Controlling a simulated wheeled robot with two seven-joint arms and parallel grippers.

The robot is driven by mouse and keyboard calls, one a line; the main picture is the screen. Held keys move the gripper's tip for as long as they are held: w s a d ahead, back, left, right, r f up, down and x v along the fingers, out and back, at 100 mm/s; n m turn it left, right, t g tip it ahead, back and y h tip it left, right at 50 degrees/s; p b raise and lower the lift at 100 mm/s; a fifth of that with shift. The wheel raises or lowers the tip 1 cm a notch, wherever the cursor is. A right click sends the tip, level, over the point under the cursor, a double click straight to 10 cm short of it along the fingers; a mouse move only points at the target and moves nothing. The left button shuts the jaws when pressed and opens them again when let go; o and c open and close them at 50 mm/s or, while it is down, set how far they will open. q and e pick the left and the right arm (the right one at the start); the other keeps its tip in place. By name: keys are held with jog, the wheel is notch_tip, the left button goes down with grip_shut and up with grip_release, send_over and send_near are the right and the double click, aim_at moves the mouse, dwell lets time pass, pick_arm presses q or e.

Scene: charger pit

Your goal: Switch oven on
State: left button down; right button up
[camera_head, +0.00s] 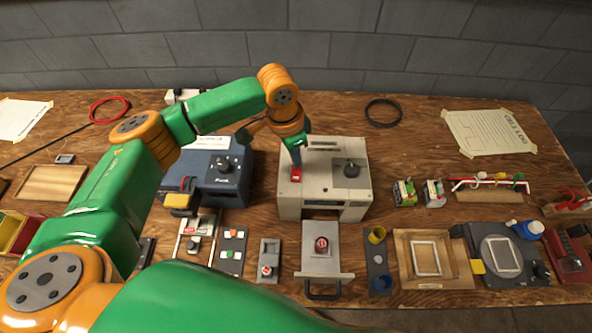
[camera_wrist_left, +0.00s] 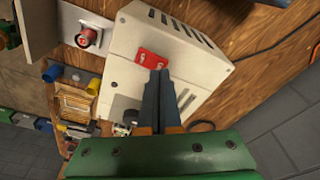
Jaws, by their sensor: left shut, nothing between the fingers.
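The oven appears to be the beige box (camera_head: 322,190) at the middle of the table. A red rocker switch (camera_head: 296,174) sits on the left of its sloping top, and a black knob (camera_head: 351,170) on the right. My left gripper (camera_head: 297,163) is shut and empty, pointing down with its tips at the far edge of the switch. In the left wrist view the closed fingertips (camera_wrist_left: 160,71) overlap the edge of the red switch (camera_wrist_left: 151,58). I cannot tell whether they touch it or which way it is set. My right gripper is not in view.
A dark blue box (camera_head: 213,177) with a knob stands left of the oven. Small blocks (camera_head: 404,193) stand to the right. A black cable ring (camera_head: 383,113) lies behind on open table.

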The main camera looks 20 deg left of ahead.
pick_arm(q)
jog(key=shift+f, duration=0.7)
dwell(0.3)
notch_tip(320, 180, up, 7)
jog(key=p, duration=0.8)
jog(key=shift+p, duration=0.3)
